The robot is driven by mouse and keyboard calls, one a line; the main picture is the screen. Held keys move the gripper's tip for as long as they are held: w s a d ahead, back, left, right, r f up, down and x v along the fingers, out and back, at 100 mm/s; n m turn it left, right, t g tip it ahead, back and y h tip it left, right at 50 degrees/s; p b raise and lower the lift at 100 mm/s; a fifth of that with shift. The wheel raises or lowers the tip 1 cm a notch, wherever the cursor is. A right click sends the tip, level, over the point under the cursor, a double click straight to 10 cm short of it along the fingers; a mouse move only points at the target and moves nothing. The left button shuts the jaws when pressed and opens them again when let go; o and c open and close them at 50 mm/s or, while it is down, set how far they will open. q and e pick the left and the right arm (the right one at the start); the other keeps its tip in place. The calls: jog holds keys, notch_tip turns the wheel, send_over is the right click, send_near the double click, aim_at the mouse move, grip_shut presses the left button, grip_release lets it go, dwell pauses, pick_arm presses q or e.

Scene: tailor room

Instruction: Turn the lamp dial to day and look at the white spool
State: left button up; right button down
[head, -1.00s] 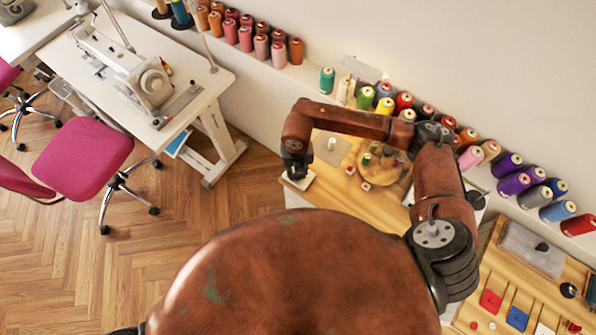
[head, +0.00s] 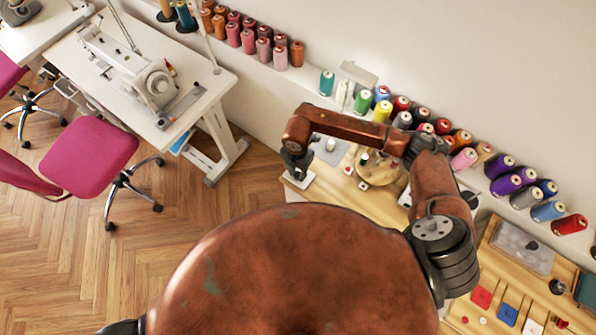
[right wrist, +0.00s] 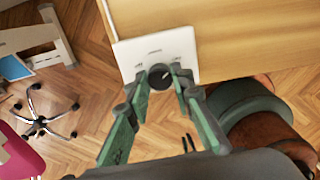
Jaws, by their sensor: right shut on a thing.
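The lamp dial (right wrist: 160,76) is a dark round knob with a light pointer line on a white panel (right wrist: 150,50). My right gripper (right wrist: 161,72) is shut on the dial, one finger on each side. In the head view my right gripper (head: 297,174) is over the white panel (head: 291,183) at the table's near left corner, and hides the dial. A small white spool (head: 331,145) stands on a grey square (head: 329,153) on the wooden table, beyond the gripper. My left gripper is not in view.
A round wooden tray (head: 378,172) with small items is right of the white spool. Several coloured thread spools (head: 383,110) line the shelf by the wall. A sewing table (head: 150,80) and a pink chair (head: 90,157) stand left. The floor between is clear.

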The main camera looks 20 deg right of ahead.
aim_at(298, 174)
jog(key=shift+w, duration=0.1)
dwell(0.4)
jog(key=c, duration=1.7)
grip_release()
notch_tip(298, 174, up, 12)
jog(key=shift+d, duration=0.1)
